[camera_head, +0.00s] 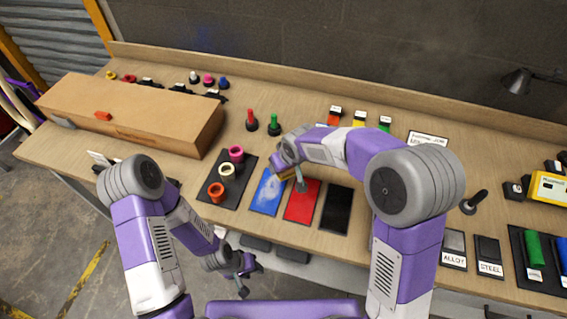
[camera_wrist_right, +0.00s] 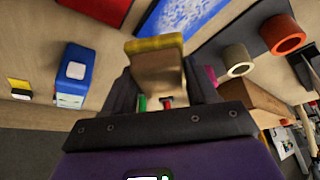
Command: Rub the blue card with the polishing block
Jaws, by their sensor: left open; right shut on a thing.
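The blue card (camera_head: 267,193) lies flat on the table, with cloudy white marks on its face. Part of it shows speckled white at the top of the right wrist view (camera_wrist_right: 187,22). My right gripper (camera_head: 291,174) is shut on the polishing block (camera_wrist_right: 155,62), a tan block with a yellow edge. It holds the block near the blue card's upper right, by the red card. I cannot tell whether the block touches anything. My left gripper (camera_head: 243,274) is open and empty, in front of the table's near edge.
A red card (camera_head: 302,203) and a black card (camera_head: 337,209) lie right of the blue one. A dark mat (camera_head: 209,192) with several coloured rings lies to its left. A long brown box (camera_head: 140,112) stands farther left. Red and green pegs stand behind.

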